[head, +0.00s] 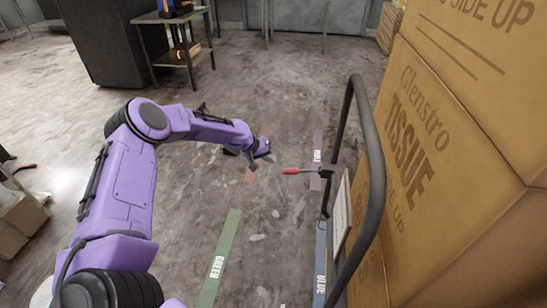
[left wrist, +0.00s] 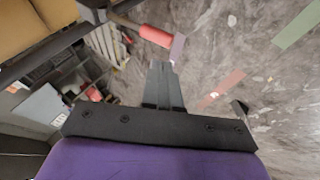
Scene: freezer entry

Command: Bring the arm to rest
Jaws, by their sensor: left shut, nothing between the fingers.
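My purple left arm (head: 130,185) comes in from the left and reaches out over the floor. Its elbow is bent and raised. My left gripper (head: 266,156) is shut and empty, above the floor in the middle of the head view. In the left wrist view its dark fingers (left wrist: 162,82) are together with nothing between them. The red grip also shows in the left wrist view (left wrist: 155,36), beyond the fingertips. My right gripper is not in view.
A black curved rail (head: 375,165) stands close on the right, before tall cardboard boxes (head: 440,140). Green (head: 220,255), blue (head: 320,260) and purple (head: 317,150) strips mark the floor. A small table (head: 172,18) stands at the back left. Mid-floor is mostly clear.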

